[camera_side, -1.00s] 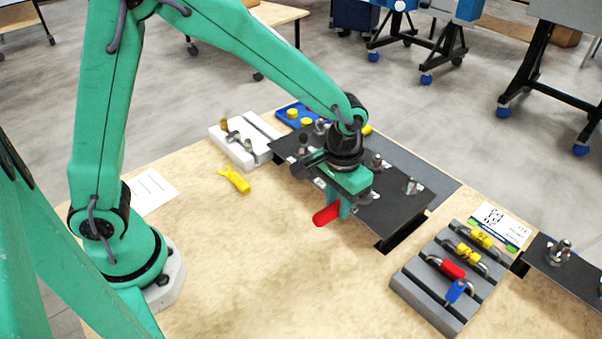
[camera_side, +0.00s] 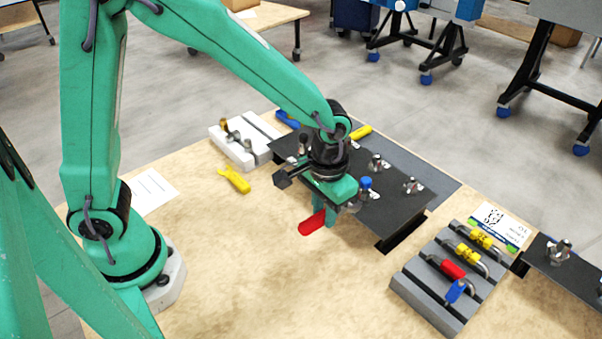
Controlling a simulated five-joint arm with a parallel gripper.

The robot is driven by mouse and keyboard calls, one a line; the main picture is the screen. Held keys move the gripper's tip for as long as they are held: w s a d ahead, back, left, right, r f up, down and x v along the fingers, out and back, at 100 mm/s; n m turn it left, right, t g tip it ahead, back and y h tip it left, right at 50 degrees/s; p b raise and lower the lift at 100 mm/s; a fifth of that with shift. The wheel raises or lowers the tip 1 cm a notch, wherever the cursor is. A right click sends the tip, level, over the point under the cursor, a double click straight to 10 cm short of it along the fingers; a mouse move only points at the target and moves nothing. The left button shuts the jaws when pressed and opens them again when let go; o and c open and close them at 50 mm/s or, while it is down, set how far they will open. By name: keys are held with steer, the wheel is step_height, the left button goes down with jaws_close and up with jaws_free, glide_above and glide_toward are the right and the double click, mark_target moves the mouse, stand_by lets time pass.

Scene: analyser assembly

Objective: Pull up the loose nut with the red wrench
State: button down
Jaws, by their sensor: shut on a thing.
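My gripper (camera_side: 335,217) is shut on the red wrench (camera_side: 311,223) at the front edge of the black plate (camera_side: 400,221). The wrench's red handle sticks out toward the lower left. Its head is hidden by the gripper, so I cannot tell whether it is around a nut. A blue-topped fitting (camera_side: 366,184) stands just right of the gripper. Metal fittings with nuts stand on the plate, one at the middle right (camera_side: 376,162) and one farther right (camera_side: 411,186). I cannot tell which nut is loose.
A grey rack (camera_side: 420,284) at the right holds yellow, red and blue tools. A yellow tool (camera_side: 234,180) lies on the table at left, near a white block (camera_side: 233,154) with fittings. Another black plate (camera_side: 560,264) is at far right. The front table is clear.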

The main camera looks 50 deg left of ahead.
mark_target(309, 223)
steer(key=shift+s, duration=0.5)
steer(key=shift+s+r, duration=0.1)
steer(key=shift+s, duration=0.05)
steer(key=shift+s+r, duration=0.45)
steer(key=shift+s, duration=0.25)
steer(key=shift+s+r, duration=0.45)
steer(key=shift+s, duration=0.2)
steer(key=shift+r, duration=3.55)
steer(key=shift+d+f, duration=0.1)
